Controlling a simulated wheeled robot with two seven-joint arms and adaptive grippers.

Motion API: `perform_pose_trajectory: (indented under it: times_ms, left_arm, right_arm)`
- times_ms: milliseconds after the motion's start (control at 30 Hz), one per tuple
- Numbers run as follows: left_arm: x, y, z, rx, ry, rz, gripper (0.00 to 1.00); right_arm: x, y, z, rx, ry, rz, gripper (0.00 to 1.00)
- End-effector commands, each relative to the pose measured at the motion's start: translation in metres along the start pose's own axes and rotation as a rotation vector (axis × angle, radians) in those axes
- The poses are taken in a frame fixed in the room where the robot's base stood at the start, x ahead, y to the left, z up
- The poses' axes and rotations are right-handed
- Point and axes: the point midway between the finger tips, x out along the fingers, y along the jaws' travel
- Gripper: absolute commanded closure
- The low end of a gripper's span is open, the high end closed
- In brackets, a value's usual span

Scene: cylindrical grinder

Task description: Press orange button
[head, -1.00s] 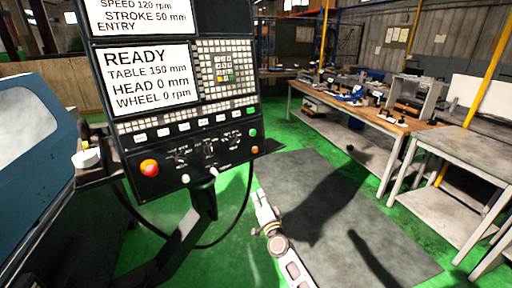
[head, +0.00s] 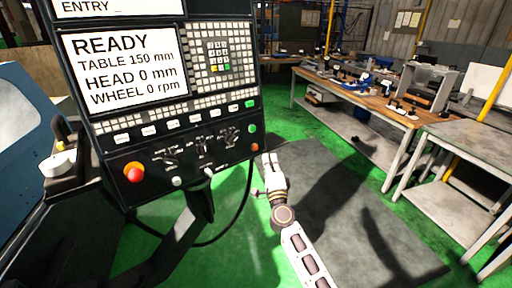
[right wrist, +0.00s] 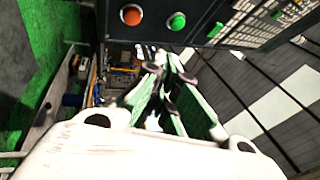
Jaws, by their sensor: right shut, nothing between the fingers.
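The dark control panel (head: 100,150) stands at left centre in the head view. A small orange button (head: 254,147) sits at its lower right corner, below a green button (head: 252,128). In the right wrist view the orange button (right wrist: 131,15) is at the top, left of the green button (right wrist: 178,21). A larger red-orange knob with a yellow base (head: 133,172) is at the panel's lower left. My right gripper (head: 270,160) is shut and empty, just below and right of the orange button in the picture. Its fingers (right wrist: 168,70) appear apart from the button in the wrist view. My left gripper is out of view.
Switches and a white knob (head: 208,171) line the panel's lower part. A black cable loops below it. A blue machine (head: 22,150) stands at the left. Workbenches (head: 375,95) stand at the right. Open floor lies between panel and benches.

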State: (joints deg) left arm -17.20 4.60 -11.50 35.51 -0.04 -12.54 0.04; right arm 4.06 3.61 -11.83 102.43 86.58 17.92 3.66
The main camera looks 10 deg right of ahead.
Motion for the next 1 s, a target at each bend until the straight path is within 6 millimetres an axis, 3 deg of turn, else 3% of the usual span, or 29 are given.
perform_pose_trajectory:
  times_ms: [233, 700, 1000]
  left_arm:
    - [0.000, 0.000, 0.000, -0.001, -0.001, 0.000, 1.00]
    - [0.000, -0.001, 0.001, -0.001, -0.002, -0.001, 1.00]
    - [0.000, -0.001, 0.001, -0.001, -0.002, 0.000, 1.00]
  right_arm:
    - [0.000, -0.006, -0.010, 0.082, 0.045, 0.004, 1.00]
    - [-0.002, 0.003, -0.033, 0.192, 0.153, 0.033, 1.00]
    - [-0.002, 0.003, -0.034, 0.199, 0.160, 0.032, 1.00]
